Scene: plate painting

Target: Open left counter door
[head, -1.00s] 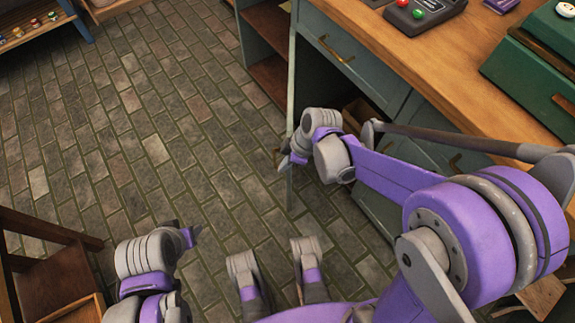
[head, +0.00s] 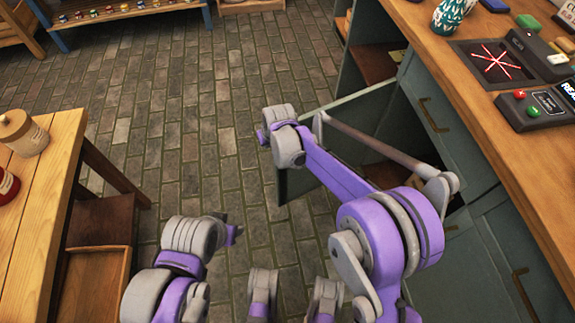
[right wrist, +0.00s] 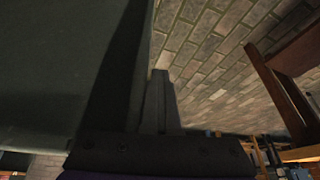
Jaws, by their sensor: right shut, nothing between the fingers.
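The left counter door (head: 296,186) is a grey-green panel. It stands swung out from the counter, with shelf space showing behind it; my right arm hides part of it. My right gripper (head: 262,136) is at the door's outer end in the head view, mostly hidden behind its wrist. In the right wrist view its fingers (right wrist: 160,98) are shut and empty, close beside the edge of a dark green panel (right wrist: 55,70); I cannot tell whether they touch. My left gripper (head: 234,233) is low at the left, over the floor, away from the door; its fingers are unclear.
A drawer handle (head: 432,115) and a lower door handle (head: 524,293) stick out. A wooden table (head: 45,180) stands at the left. The brick floor (head: 200,110) between is open.

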